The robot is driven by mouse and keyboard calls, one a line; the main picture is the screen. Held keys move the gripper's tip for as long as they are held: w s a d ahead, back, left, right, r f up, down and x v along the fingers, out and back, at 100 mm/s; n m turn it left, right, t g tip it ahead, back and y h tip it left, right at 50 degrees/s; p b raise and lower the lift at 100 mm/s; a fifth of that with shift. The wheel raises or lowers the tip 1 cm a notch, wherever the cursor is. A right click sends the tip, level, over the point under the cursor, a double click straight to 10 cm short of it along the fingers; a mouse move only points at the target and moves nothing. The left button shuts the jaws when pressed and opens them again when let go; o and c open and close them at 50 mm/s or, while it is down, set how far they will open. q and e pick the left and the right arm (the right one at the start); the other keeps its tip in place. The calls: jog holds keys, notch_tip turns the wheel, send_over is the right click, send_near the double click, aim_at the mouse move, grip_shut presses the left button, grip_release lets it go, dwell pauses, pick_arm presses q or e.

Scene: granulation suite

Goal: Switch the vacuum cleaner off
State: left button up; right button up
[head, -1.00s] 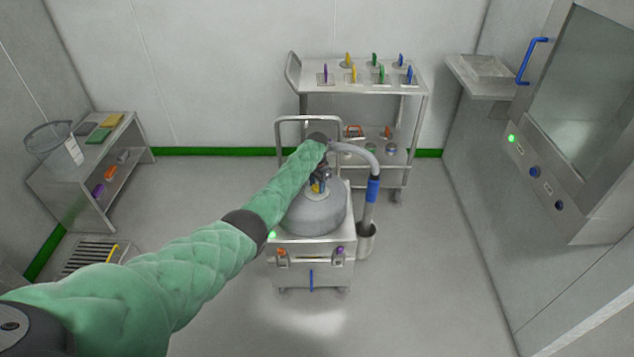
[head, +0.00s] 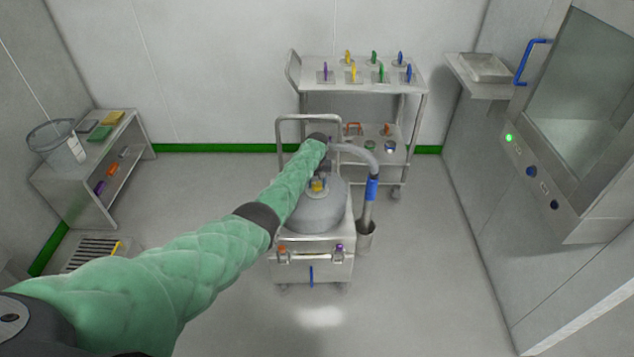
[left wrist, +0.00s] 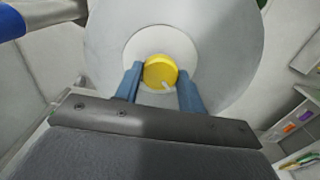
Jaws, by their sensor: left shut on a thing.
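The vacuum cleaner (head: 307,220) stands mid-floor, a steel wheeled box with a rounded grey top. A yellow knob (left wrist: 160,69) sits on a pale disc in the middle of that top; it also shows in the head view (head: 318,186). My left gripper (left wrist: 160,76) has its blue fingers on both sides of the knob and is shut on it. The knob's white mark points toward the lower right in the left wrist view. No green light shows on the cleaner's front left corner. My arm hides part of the cleaner's top. My right gripper is out of view.
A steel trolley (head: 350,89) with coloured handles stands behind the cleaner. The cleaner's hose (head: 362,160) and blue cuff rise at its right side. A low shelf (head: 60,180) stands at the left wall, a glazed cabinet (head: 590,100) at the right. Floor in front is clear.

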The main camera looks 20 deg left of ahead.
pick_arm(q)
jog(key=shift+n, duration=0.4)
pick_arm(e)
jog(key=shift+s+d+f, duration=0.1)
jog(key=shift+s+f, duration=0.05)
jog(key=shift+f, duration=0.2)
pick_arm(q)
jog(key=o, duration=1)
jog(key=shift+c, duration=0.2)
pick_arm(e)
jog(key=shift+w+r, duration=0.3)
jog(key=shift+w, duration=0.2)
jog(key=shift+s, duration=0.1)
